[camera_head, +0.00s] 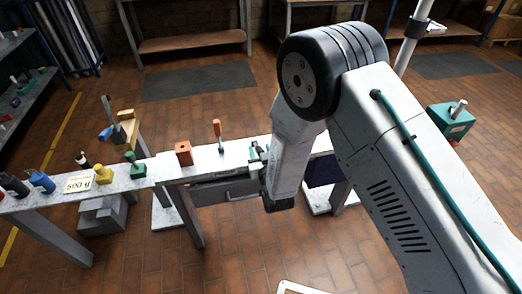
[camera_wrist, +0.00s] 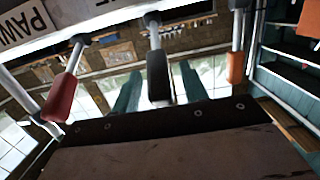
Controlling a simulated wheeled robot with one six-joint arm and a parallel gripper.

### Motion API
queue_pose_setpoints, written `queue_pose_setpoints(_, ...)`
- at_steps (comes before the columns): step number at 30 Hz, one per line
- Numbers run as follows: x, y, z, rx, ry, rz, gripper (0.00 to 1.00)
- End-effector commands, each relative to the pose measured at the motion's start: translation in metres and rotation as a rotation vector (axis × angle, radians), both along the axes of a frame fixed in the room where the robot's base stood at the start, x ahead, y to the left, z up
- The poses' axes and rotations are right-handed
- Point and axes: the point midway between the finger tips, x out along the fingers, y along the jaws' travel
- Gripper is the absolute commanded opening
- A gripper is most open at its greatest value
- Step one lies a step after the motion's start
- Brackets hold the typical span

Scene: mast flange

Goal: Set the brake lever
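In the wrist view, several levers stand on a pale labelled panel (camera_wrist: 100,25). One has a red grip (camera_wrist: 62,97), one a black grip (camera_wrist: 158,76) and one an orange grip (camera_wrist: 236,66). One label starts "PAW"; the other lettering is cut off, so I cannot tell which is the brake lever. My gripper (camera_wrist: 158,88) is open, its two teal fingers on either side of the black grip, apart from it. In the head view, my gripper (camera_head: 258,153) is small beside the bench, and a red-handled lever (camera_head: 217,130) stands to its left. My arm hides other levers.
The bench (camera_head: 160,172) holds an orange block (camera_head: 183,153), a green weight (camera_head: 135,166) and a 500 g card (camera_head: 78,184). A shelf (camera_head: 25,90) stands at far left. A teal box (camera_head: 452,120) is at right. Brick floor lies open in front.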

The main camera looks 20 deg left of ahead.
Motion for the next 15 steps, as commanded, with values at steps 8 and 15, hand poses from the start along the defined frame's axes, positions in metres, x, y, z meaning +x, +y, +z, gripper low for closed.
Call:
queue_pose_setpoints(8,-0.003,-0.003,0.001,0.001,-0.001,0.000,0.44)
queue_pose_setpoints(15,-0.035,-0.022,0.006,-0.001,-0.001,0.000,0.44)
